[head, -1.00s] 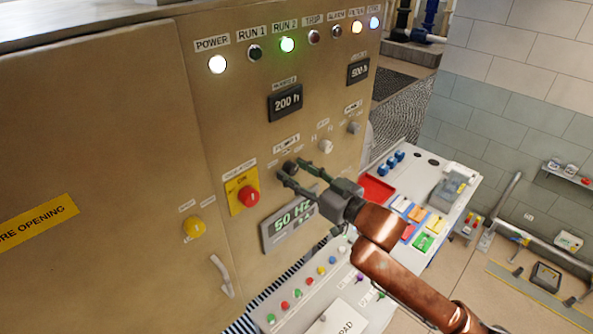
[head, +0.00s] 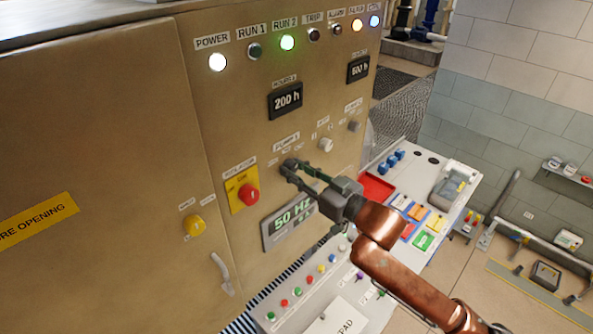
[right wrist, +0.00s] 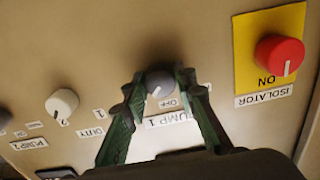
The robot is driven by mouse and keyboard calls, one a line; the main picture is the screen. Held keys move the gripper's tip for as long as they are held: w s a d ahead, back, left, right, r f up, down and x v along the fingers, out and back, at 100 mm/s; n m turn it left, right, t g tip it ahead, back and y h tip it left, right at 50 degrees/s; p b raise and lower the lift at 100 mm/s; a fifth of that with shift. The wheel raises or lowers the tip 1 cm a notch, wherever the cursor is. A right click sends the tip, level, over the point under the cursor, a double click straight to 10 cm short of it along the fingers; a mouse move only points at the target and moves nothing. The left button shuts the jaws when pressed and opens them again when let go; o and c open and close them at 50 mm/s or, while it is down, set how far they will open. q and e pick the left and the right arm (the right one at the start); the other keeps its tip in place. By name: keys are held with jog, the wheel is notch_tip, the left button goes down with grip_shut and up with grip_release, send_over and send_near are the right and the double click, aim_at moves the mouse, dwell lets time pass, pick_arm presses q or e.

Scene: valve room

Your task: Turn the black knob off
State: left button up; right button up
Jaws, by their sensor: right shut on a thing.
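The black knob (right wrist: 160,82) is on the panel above the PUMP 1 label in the right wrist view. Its white pointer line slants towards the lower left in that view, and an OFF mark (right wrist: 170,101) shows beside it. My right gripper (head: 290,168) is at this knob in the head view, and its fingers mostly hide it there. In the right wrist view the two green-black fingers (right wrist: 161,80) are on either side of the knob, shut on it. My left gripper is not in view.
A red isolator knob (head: 249,194) on a yellow plate is close left of the gripper. A pale knob (head: 325,145) and a grey knob (head: 354,126) are to the right. The 50 Hz display (head: 290,222) and a sloped button desk (head: 300,290) lie below.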

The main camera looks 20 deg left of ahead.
jog(key=shift+n, duration=0.4)
jog(key=n, duration=0.3)
jog(key=shift+n, duration=2.5)
jog(key=o, duration=1.2)
jog(key=shift+c, duration=0.2)
jog(key=shift+d, duration=0.1)
jog(key=v, duration=1.2)
